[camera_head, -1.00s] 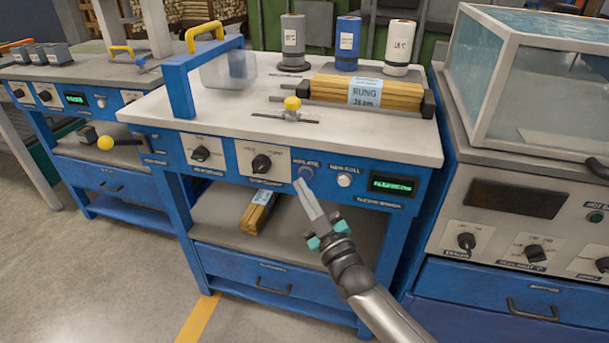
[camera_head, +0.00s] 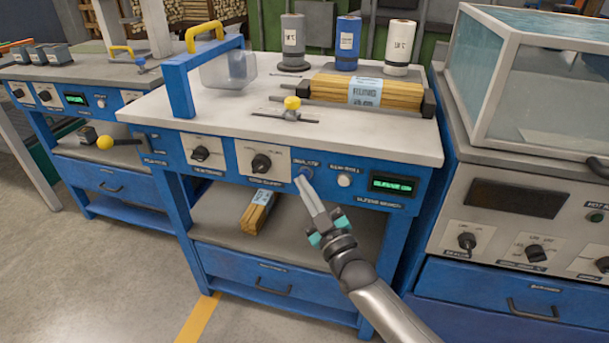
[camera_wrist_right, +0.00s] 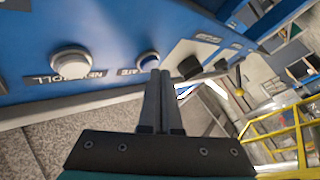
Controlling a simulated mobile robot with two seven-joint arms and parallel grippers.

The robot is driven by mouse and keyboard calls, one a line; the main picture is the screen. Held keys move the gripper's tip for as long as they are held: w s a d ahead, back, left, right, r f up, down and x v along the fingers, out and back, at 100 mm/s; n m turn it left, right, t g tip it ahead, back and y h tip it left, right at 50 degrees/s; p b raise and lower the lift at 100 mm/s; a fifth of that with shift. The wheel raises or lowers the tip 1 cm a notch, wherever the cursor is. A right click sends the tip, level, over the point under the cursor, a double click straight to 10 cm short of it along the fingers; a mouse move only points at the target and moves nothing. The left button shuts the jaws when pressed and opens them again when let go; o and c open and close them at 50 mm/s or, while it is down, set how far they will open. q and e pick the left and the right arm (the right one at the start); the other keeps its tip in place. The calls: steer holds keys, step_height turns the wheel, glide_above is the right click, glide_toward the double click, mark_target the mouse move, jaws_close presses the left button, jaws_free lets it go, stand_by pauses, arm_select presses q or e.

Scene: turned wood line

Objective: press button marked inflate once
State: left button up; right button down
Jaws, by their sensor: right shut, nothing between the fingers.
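The button marked inflate (camera_head: 305,172) is a small round blue button on the blue front panel of the middle bench, under its label. My right gripper (camera_head: 302,180) is shut and empty, and its tips are at the button's lower edge in the head view. In the right wrist view the shut fingers (camera_wrist_right: 161,76) point at the panel. The blue inflate button (camera_wrist_right: 148,60) shows just beyond and beside the tips, partly covered by them. I cannot tell whether the tips touch it. My left gripper is not in view.
A white new-roll button (camera_head: 344,180) sits right of the blue one, with a green display (camera_head: 394,185) beyond. A black knob (camera_head: 261,163) is to the left. The benchtop (camera_head: 215,115) overhangs above. A bundle of wood (camera_head: 258,212) lies on the shelf below.

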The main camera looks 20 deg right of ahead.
steer(key=shift+w+d, duration=0.2)
steer(key=shift+w, duration=0.05)
stand_by(0.6)
steer(key=shift+s+a+p, duration=0.45)
steer(key=shift+s+p, duration=0.1)
steer(key=shift+s, duration=0.1)
steer(key=s+a+p, duration=0.1)
steer(key=s, duration=0.1)
steer(key=s+a+p, duration=0.2)
steer(key=shift+s, duration=0.1)
steer(key=shift+d+f, duration=0.1)
stand_by(0.7)
